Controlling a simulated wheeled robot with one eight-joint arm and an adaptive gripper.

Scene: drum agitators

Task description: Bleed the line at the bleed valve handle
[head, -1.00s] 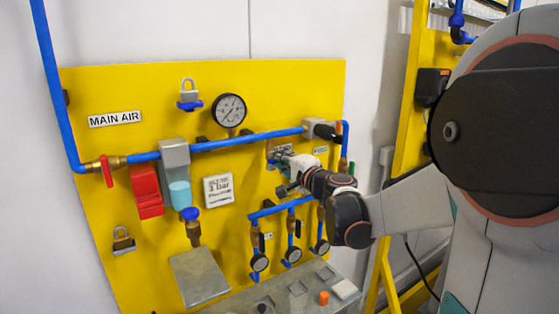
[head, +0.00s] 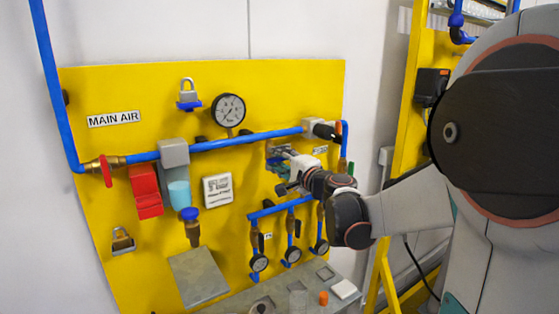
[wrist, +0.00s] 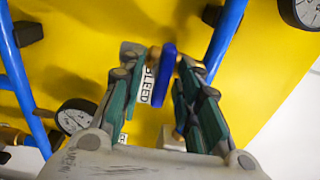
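The bleed valve handle (wrist: 164,76) is a blue lever beside the white BLEED label (wrist: 148,86) in the wrist view. My gripper (wrist: 160,64) is open, with one teal finger on each side of the handle. The left finger covers part of the label. I cannot tell whether either finger touches the handle. In the head view my gripper (head: 279,157) is at the yellow panel, just below the right part of the blue main pipe, and the handle is hard to make out there.
Blue pipes (wrist: 226,38) and gauges (wrist: 76,116) flank my gripper in the wrist view. A larger gauge (head: 228,110) stands above the main pipe. Several small gauges hang below my gripper, above a grey shelf (head: 345,267). A red-handled valve (head: 106,170) is at far left.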

